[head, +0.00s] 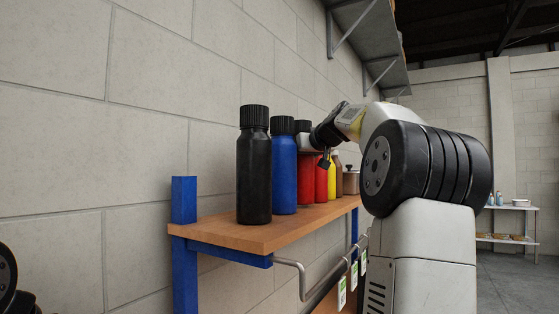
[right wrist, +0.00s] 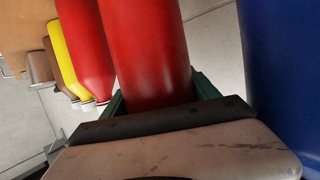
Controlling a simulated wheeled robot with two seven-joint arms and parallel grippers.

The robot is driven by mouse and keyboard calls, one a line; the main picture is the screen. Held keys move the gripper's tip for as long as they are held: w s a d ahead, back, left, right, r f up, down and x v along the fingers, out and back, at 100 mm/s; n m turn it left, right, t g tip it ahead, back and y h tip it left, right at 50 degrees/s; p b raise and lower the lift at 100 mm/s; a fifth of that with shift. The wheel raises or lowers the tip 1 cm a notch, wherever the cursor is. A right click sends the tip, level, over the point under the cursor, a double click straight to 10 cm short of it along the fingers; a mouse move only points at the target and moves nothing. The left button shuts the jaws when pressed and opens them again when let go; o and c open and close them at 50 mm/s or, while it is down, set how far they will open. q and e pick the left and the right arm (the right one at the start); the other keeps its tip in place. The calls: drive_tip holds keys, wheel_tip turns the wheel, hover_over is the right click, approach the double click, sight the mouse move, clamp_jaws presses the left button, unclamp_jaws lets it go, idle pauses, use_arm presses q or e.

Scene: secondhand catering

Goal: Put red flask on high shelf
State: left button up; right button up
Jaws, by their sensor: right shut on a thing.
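The red flask (head: 305,182) with a black cap stands in the row on the wooden shelf (head: 262,236), just behind a blue flask (head: 284,178). My right gripper (head: 313,146) reaches in from the right at the flask's upper part. In the right wrist view, the red flask (right wrist: 148,50) sits between the green fingers of my right gripper (right wrist: 160,98), which is shut on it. The flask looks upright; I cannot tell whether its base touches the shelf. The high shelf (head: 368,35) is on brackets on the wall above. My left gripper is not in view.
A black flask (head: 254,170) stands at the near shelf end. Beyond the red flask are a red bottle (head: 321,180), a yellow bottle (head: 331,182), a brown bottle (head: 338,178) and a jar (head: 350,182). A metal rail (head: 300,275) with tags runs along the shelf front.

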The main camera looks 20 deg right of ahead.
drive_tip(key=shift+f, duration=0.45)
drive_tip(key=o, duration=1.5)
drive_tip(key=v, duration=1.2)
drive_tip(key=shift+s, duration=0.1)
